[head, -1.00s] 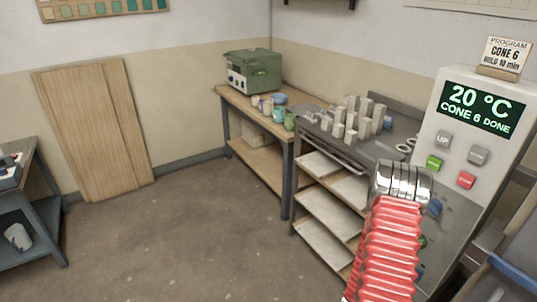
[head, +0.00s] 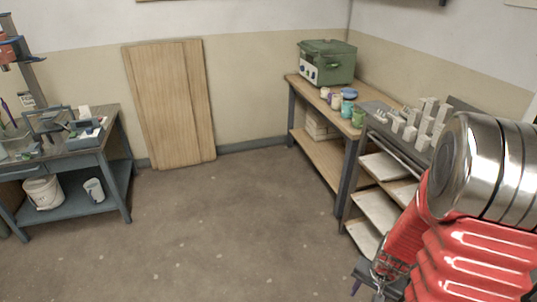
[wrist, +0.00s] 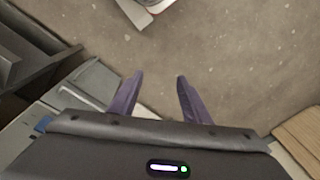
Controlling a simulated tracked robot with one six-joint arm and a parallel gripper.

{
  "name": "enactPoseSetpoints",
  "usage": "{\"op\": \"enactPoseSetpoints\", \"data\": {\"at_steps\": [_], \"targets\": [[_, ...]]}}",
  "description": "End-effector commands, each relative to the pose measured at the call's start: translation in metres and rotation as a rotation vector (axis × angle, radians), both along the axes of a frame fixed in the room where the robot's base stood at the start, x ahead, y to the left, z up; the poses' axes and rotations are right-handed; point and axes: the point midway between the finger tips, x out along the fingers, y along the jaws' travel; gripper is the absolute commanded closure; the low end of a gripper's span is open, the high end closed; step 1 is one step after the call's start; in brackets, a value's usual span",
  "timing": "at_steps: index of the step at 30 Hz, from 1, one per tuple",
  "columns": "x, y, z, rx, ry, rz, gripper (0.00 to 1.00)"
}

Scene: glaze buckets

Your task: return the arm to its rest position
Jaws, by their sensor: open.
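My arm (head: 470,235), with red ribbed covers and a shiny metal joint, fills the lower right of the head view. Its near part hides some of the shelving behind it.
A green box (head: 327,62) and small pots stand on the wooden bench (head: 318,148). White blocks (head: 425,122) stand on a dark-topped rack. Wooden boards (head: 170,105) lean on the wall. A blue bench (head: 110,185) holds buckets below. The middle floor is clear.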

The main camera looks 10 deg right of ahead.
Motion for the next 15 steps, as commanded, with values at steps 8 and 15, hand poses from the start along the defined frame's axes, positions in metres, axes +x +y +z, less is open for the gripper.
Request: {"op": "enactPoseSetpoints", "data": {"at_steps": [8, 15], "targets": [[-0.002, 0.038, 0.060, 0.016, 0.017, 0.151, 0.56], [-0.011, 0.067, 0.108, 0.011, 0.026, 0.269, 0.56]]}}
